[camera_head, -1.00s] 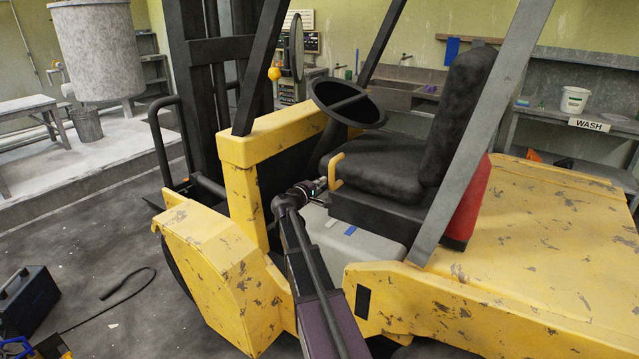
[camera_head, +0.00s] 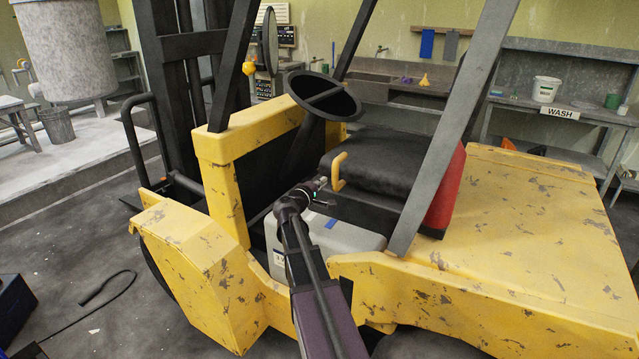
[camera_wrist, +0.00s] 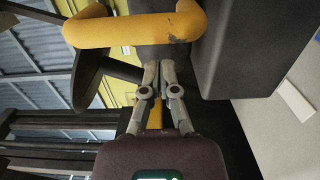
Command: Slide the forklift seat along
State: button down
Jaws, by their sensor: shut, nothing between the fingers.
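The forklift seat has a dark cushion (camera_head: 372,155) on a black base, behind the steering wheel (camera_head: 324,97). A yellow handle (camera_head: 338,172) sits at the cushion's near front corner. It also shows large at the top of the wrist view (camera_wrist: 135,30). My gripper (camera_head: 321,183) is beside the handle, with its closed, empty fingers (camera_wrist: 160,68) just under it in the wrist view. The fingers are not around the handle; whether they touch it I cannot tell.
The slanted grey post (camera_head: 450,125) and the yellow front frame (camera_head: 222,150) flank the seat. A pale grey box (camera_head: 340,240) lies under the seat. The yellow rear body (camera_head: 540,220) extends right.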

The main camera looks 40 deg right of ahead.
jog(key=shift+w+a, duration=0.1)
jog(key=shift+w+a, duration=0.25)
jog(key=shift+w, duration=0.2)
jog(key=shift+w+a, duration=1)
jog(key=shift+w, duration=0.1)
jog(key=v, duration=0.9)
jog(key=shift+s+a, duration=0.15)
jog(key=shift+a, duration=0.1)
